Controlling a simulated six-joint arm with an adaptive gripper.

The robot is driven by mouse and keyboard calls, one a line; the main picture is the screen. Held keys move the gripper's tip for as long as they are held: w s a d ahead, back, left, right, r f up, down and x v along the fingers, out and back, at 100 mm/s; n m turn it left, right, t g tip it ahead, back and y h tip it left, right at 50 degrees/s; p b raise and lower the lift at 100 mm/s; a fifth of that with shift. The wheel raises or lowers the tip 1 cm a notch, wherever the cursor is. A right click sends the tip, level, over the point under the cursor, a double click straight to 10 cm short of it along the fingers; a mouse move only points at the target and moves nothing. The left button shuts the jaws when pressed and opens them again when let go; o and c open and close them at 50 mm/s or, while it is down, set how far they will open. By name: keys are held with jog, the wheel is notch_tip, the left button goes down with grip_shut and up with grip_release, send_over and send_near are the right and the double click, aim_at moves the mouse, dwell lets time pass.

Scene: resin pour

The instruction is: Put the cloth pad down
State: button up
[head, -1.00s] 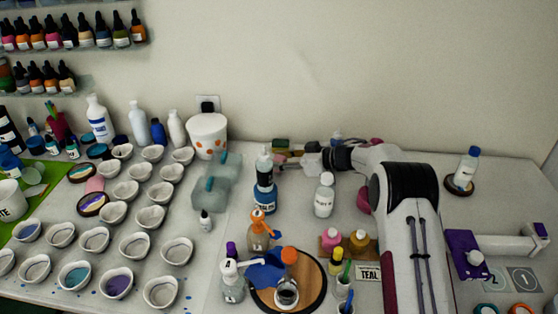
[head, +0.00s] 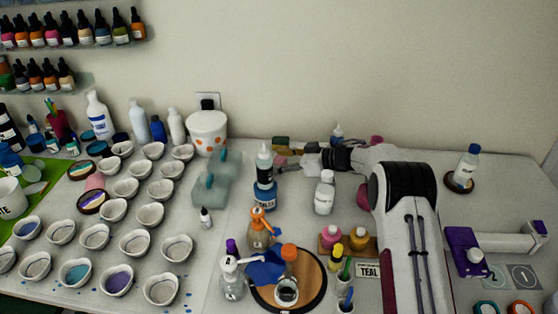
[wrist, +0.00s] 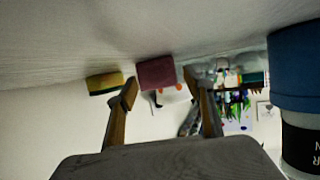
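The cloth pad, a dull maroon block (wrist: 156,73), shows in the wrist view between and just beyond my fingertips. It appears to rest on the grey table surface, with a visible gap to the right finger; the left fingertip is very close to its edge. My gripper (wrist: 163,88) is open, its two brown fingers apart. In the head view my gripper (head: 288,164) is low at the back of the table, near the wall, and the pad (head: 280,160) is a small pinkish patch at its tip.
A yellow-green sponge (wrist: 104,83) lies beside the pad; it also shows in the head view (head: 281,144). A large blue and black bottle (wrist: 298,75) stands close on the right of the wrist view. A white bottle (head: 324,194) stands in front of my gripper.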

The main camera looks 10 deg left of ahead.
jog(key=shift+r, duration=0.1)
jog(key=shift+d+r, duration=0.1)
jog(key=shift+r, duration=0.5)
jog(key=shift+v, duration=3.65)
